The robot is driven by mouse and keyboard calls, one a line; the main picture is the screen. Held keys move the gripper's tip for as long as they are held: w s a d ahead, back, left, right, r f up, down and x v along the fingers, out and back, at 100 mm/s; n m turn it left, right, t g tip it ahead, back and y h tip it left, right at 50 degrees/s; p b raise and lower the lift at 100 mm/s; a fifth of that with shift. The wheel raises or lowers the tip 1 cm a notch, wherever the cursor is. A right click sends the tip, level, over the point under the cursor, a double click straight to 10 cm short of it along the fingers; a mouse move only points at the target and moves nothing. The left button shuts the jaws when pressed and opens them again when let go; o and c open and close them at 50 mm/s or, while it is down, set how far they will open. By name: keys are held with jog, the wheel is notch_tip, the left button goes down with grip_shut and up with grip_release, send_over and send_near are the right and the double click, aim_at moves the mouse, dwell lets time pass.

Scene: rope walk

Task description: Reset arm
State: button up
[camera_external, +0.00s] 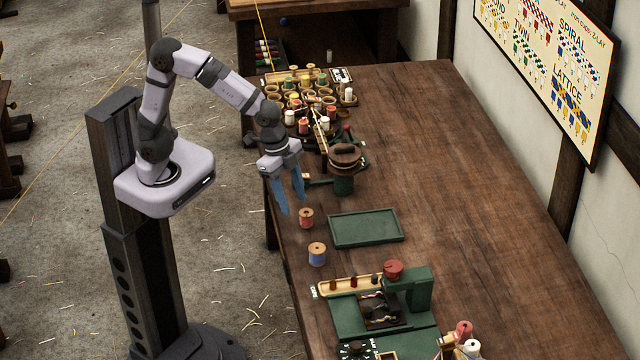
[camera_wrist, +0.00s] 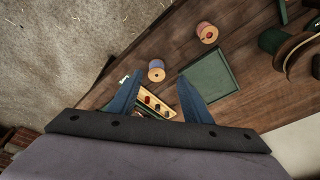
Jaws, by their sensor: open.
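My gripper (camera_external: 290,196) hangs at the left edge of the wooden table, pointing down, with its blue fingers apart and nothing between them. In the wrist view my gripper (camera_wrist: 160,92) also shows open and empty. A red spool (camera_external: 306,218) stands on the table just below and right of the fingers; it also shows in the wrist view (camera_wrist: 207,32). A blue spool (camera_external: 317,254) stands nearer the front, apart from the red one; in the wrist view it (camera_wrist: 156,70) appears beyond the fingertips.
A green tray (camera_external: 366,229) lies empty right of the spools. A green machine (camera_external: 385,310) with a wooden peg rack (camera_external: 350,286) stands at the front. Cups and spools (camera_external: 305,97) crowd the back left, near a brown-topped winder (camera_external: 345,158). The table's right side (camera_external: 480,190) is clear.

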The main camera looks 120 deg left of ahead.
jog(key=s+d+f+g, duration=0.1)
jog(key=s+d+f, duration=0.2)
jog(key=s+d, duration=0.3)
jog(key=s+d+f+g, duration=0.1)
jog(key=s+d+f, duration=0.2)
jog(key=s, duration=0.7)
jog(key=d, duration=0.2)
jog(key=shift+d+n+g, duration=0.4)
dwell(1.3)
